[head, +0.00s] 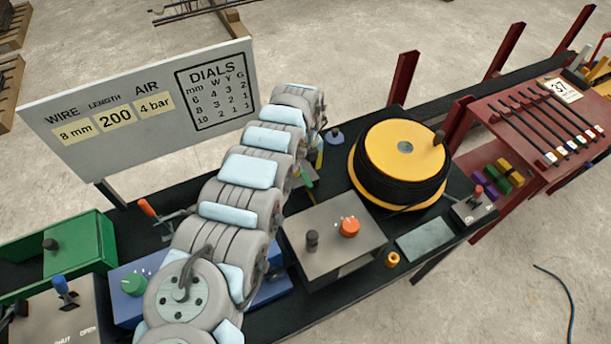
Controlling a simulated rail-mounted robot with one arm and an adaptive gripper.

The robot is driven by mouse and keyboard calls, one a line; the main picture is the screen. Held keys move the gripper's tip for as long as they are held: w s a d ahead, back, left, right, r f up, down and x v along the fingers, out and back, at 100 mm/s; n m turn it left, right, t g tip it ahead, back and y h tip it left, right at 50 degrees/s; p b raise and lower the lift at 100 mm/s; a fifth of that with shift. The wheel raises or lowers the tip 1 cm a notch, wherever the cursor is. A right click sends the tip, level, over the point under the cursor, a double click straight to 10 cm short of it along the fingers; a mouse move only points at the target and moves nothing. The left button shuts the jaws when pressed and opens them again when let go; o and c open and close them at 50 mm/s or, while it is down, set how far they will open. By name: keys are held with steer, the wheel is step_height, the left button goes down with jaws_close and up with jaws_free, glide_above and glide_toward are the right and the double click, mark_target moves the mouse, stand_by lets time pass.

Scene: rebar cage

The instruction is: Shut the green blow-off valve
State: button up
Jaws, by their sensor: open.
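A small green lever-like part (306,176) shows just right of my arm, on the dark bench behind the grey control box. It may be the green blow-off valve's handle, but my arm covers much of it, and I cannot tell whether it stands open or shut. A yellow part (320,158) stands close behind it. My arm reaches from the bottom of the head view up to this spot. My gripper is hidden behind the arm's far links, so its fingers and any contact with the valve do not show.
A cable reel (398,150) and a grey box (335,238) with an orange knob stand right of my arm. A blue box (130,305) with a green knob, a red-orange-handled lever (147,208) and a sign board (140,100) are left. A red rack (545,120) is far right.

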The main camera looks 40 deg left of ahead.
mark_target(306, 178)
steer(key=shift+f, duration=2.3)
steer(key=shift+b, duration=0.3)
jaws_close()
